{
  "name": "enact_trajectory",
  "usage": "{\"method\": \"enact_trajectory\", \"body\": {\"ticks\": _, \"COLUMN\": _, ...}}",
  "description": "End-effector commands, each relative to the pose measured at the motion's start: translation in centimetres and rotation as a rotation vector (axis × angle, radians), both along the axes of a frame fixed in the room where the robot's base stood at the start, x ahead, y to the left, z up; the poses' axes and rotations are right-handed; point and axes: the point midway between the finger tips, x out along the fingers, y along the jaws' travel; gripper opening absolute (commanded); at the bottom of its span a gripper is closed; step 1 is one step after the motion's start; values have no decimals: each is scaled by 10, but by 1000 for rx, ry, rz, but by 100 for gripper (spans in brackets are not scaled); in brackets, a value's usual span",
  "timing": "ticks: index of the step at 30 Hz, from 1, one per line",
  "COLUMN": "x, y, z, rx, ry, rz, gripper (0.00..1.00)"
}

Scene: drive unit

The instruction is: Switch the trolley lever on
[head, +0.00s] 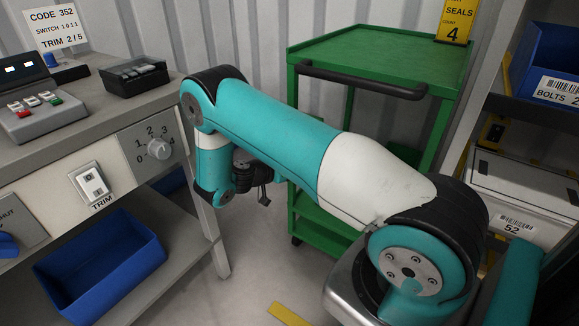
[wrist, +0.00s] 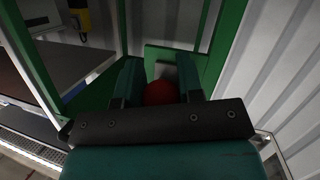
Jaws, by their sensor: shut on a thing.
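The green trolley (head: 375,50) stands behind my arm in the head view, and its green frame (wrist: 215,45) shows in the wrist view. In the wrist view a round red knob (wrist: 158,93), which looks like the trolley lever's end, sits between the two fingers of my gripper (wrist: 158,78). A pale plate and a green panel are just behind it. My gripper is shut on the knob. In the head view my gripper (head: 262,190) is beside the trolley's left side, partly hidden by my arm, and the lever is hidden there. The lever's position cannot be told.
A grey bench with a control box (head: 38,115), a dial (head: 158,148) and a trim switch (head: 93,183) is at the left. A blue bin (head: 100,265) is below it. Shelving with a blue bolts bin (head: 553,65) is at the right. A corrugated wall is behind.

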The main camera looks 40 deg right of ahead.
Motion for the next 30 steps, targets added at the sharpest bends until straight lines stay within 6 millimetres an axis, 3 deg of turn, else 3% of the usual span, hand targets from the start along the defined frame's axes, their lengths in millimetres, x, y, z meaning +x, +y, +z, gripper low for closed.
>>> {"method": "enact_trajectory", "body": {"ticks": 5, "x": 1, "y": 0, "z": -1, "rx": 2, "ry": -7, "rz": 2, "gripper": 0}}
{"method": "enact_trajectory", "body": {"ticks": 6, "x": 1, "y": 0, "z": -1, "rx": 2, "ry": -7, "rz": 2, "gripper": 37}}
{"method": "enact_trajectory", "body": {"ticks": 9, "x": 1, "y": 0, "z": -1, "rx": 2, "ry": -6, "rz": 1, "gripper": 60}}
{"method": "enact_trajectory", "body": {"ticks": 20, "x": 1, "y": 4, "z": 1, "rx": 2, "ry": -3, "rz": 3, "gripper": 60}}
{"method": "enact_trajectory", "body": {"ticks": 25, "x": 3, "y": 28, "z": 9, "rx": 3, "ry": -3, "rz": 6, "gripper": 60}}
{"method": "enact_trajectory", "body": {"ticks": 30, "x": 7, "y": 70, "z": 21, "rx": 2, "ry": -4, "rz": 8, "gripper": 60}}
